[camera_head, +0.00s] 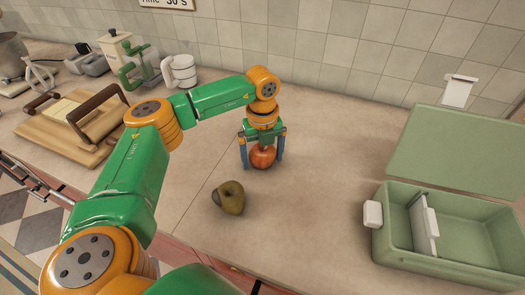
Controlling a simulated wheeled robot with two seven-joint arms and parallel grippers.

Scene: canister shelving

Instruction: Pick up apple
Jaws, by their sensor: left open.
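A red-orange apple (263,157) sits on the counter near the middle of the head view. My left gripper (262,160) points down over it, with one blue finger on each side of the apple. The jaws are open around it; whether a finger touches it I cannot tell. The upper part of the apple is hidden by the gripper. My right gripper does not show.
A dull green-brown fruit (230,198) lies in front of the apple. A green bin (450,267) with a white divider stands at the right, its flat green lid (460,150) behind. Counter right of the apple is clear.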

